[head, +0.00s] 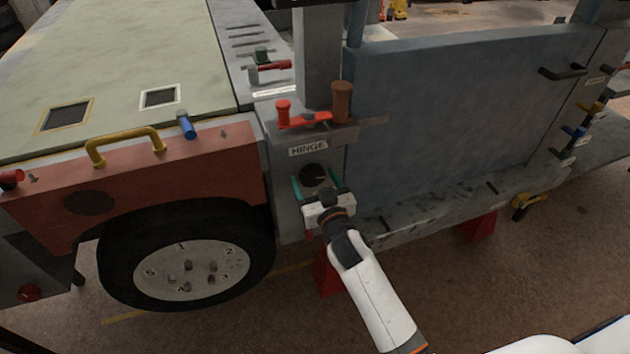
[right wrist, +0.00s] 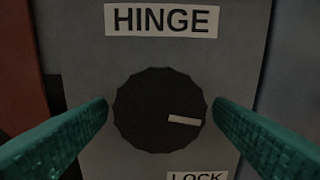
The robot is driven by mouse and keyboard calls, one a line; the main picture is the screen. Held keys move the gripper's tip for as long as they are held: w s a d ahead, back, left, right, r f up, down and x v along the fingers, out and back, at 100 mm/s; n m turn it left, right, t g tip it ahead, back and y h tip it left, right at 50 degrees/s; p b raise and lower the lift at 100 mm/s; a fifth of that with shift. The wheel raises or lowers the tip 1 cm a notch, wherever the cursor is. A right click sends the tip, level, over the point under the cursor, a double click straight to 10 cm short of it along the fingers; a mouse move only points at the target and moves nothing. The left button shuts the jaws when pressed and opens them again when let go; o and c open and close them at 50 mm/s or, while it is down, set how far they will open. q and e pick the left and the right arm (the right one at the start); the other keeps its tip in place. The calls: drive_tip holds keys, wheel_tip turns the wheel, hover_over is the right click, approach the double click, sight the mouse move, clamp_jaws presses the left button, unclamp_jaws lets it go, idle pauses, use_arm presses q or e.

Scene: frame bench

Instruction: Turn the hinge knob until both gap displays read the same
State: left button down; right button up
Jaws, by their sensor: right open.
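The hinge knob (head: 313,173) is a dark round knob on the grey post below a "HINGE" label. In the right wrist view the knob (right wrist: 160,110) has a scalloped edge and a white mark pointing right and slightly down. My right gripper (right wrist: 161,104) is open, its teal fingers on either side of the knob with narrow gaps showing; it also shows at the knob in the head view (head: 312,186). Two dark framed panels, one yellow-framed (head: 68,116) and one white-framed (head: 160,97), lie on the pale hood; I can read no numbers on them. My left gripper is out of view.
A "LOCK" label (right wrist: 197,177) is partly cut off below the knob. Red clamps (head: 305,118) sit on the post above. A blue-grey door panel (head: 460,110) stands right of it, a wheel (head: 190,265) lower left. A yellow handle (head: 125,143) juts from the red panel.

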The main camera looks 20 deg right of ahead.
drive_tip(key=c, duration=1)
drive_tip(key=shift+o, duration=0.2)
drive_tip(key=shift+m, duration=0.3)
drive_tip(key=m+p, duration=0.2)
drive_tip(key=m, duration=0.1)
drive_tip(key=shift+a+r, duration=0.1)
drive_tip(key=shift+r, duration=0.05)
drive_tip(key=shift+m+p, duration=0.8)
drive_tip(key=shift+m, duration=1.2)
drive_tip(key=o, duration=1)
drive_tip(key=shift+c, duration=0.2)
